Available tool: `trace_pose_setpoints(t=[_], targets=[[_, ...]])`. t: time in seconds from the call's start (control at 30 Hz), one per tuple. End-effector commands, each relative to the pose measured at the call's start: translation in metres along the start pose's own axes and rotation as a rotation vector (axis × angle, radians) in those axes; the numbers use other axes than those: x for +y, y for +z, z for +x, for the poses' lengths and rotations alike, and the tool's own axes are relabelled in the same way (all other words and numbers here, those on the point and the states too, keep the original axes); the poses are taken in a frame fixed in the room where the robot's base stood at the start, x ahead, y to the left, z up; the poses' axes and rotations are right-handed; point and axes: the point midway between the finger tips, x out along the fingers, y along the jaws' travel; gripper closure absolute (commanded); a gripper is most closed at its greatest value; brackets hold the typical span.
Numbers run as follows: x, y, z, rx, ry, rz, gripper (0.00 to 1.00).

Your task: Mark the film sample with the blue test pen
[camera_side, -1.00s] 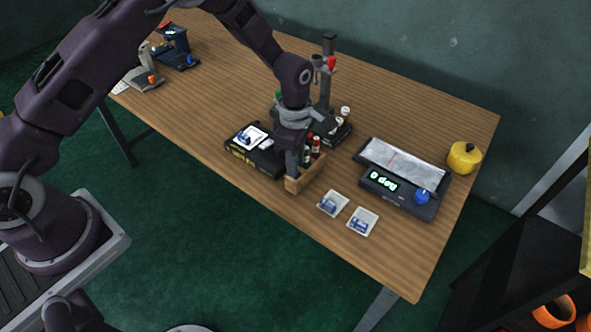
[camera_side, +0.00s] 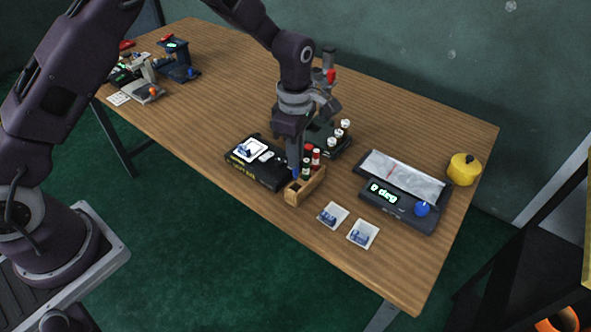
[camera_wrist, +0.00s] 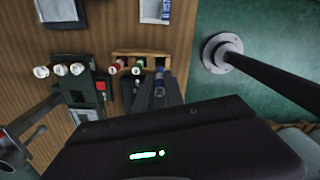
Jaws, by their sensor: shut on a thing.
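In the wrist view the blue pen (camera_wrist: 159,78) shows between the fingertips (camera_wrist: 157,90), at the right slot of the rack. I cannot tell whether its lower end is clear of the rack. Red (camera_side: 316,157) and green (camera_side: 306,165) pens stand beside it. A white card with a blue film sample (camera_side: 246,150) lies on the black box. Two similar cards (camera_side: 332,215) and (camera_side: 363,234) lie on the table.
Several white-capped vials (camera_side: 340,132) stand behind the rack. The front of the table near the cards has free room.

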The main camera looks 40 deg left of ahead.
Motion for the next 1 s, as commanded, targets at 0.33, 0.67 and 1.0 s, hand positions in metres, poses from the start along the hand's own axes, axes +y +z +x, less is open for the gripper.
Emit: trace_pose_setpoints(t=[0.33,0.67,1.0], targets=[[0.037,-0.054,-0.027,0.001,-0.001,-0.011,1.0],[0.087,-0.175,-0.018,-0.001,-0.001,-0.005,1.0],[0.09,-0.19,0.005,-0.001,-0.004,0.0,1.0]])
